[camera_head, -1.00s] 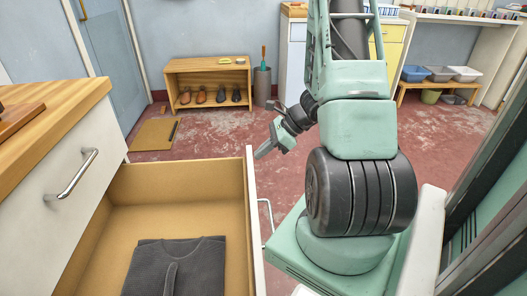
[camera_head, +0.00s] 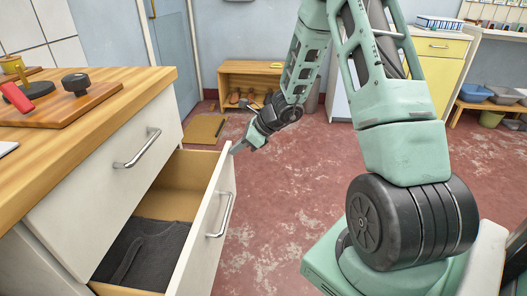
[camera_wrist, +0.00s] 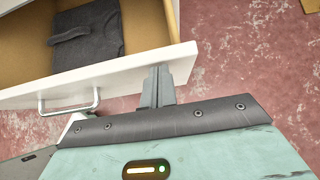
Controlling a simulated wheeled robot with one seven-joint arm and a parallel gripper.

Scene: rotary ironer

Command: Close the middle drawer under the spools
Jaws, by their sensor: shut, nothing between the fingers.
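The open drawer (camera_head: 215,195) has a white front with a metal handle (camera_head: 226,214) and a wooden inside. It sticks out below a shut drawer (camera_head: 110,165) of the cabinet. A folded dark grey garment (camera_head: 145,250) lies in it; the cabinet face hides part of the inside. My gripper (camera_head: 238,148) is shut and empty at the far end of the drawer front. In the wrist view its fingers (camera_wrist: 158,88) overlap the front panel's edge (camera_wrist: 110,75), right of the handle; I cannot tell whether they touch it.
A shoe bench (camera_head: 255,72) stands by the back wall. The red floor (camera_head: 290,185) right of the drawer is clear up to my base.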

